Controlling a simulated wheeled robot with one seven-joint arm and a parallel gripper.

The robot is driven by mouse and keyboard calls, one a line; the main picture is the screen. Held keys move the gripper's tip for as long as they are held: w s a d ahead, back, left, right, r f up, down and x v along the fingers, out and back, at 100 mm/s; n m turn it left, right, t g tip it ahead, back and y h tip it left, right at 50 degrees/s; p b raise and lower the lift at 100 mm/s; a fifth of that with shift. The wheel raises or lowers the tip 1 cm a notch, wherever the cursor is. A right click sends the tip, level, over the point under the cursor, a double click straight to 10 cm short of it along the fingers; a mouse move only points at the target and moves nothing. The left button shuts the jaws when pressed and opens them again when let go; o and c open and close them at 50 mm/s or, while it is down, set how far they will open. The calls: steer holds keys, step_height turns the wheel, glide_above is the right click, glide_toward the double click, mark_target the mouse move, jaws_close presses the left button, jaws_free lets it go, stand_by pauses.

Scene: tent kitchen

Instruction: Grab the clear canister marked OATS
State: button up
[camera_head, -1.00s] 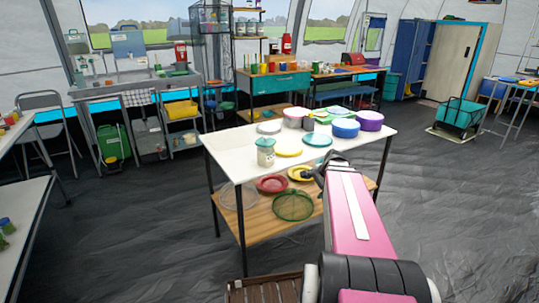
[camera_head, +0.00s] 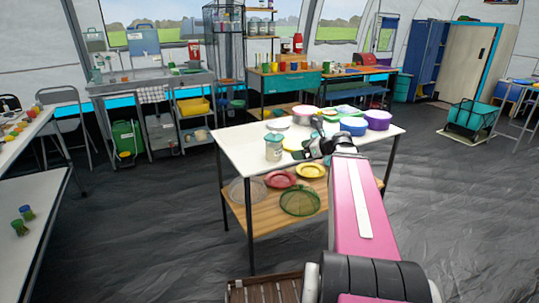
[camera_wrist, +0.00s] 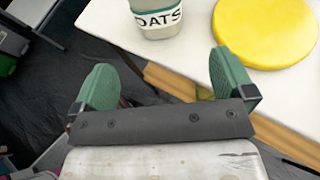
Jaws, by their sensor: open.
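The clear canister marked OATS (camera_head: 274,148) stands upright near the front left of the white table (camera_head: 241,150). Its label and lower part show at the top of the wrist view (camera_wrist: 157,18), where its upper part is cut off. My gripper (camera_wrist: 163,78) is open and empty, its two green fingers spread apart. The canister is ahead of the fingers and apart from them. In the head view my gripper (camera_head: 322,146) is at the table's front edge, to the right of the canister.
A yellow plate (camera_wrist: 264,32) lies right of the canister. Blue (camera_head: 353,126) and purple (camera_head: 377,120) containers stand farther right on the table.

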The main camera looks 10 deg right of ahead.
mark_target(281, 149)
steer(key=x, duration=0.5)
steer(key=shift+w+a+r, duration=0.1)
steer(key=shift+a+r, duration=0.05)
steer(key=shift+a, duration=0.4)
steer(key=shift+w+r+x, duration=0.1)
steer(key=shift+r+x, duration=0.05)
steer(key=shift+x, duration=0.75)
steer(key=shift+w+r+x, duration=0.1)
steer(key=shift+r+x, duration=0.05)
steer(key=shift+x, duration=0.75)
steer(key=shift+w+r+x, duration=0.1)
steer(key=shift+r+x, duration=0.1)
steer(key=shift+x, duration=0.7)
steer(key=c, duration=1.2)
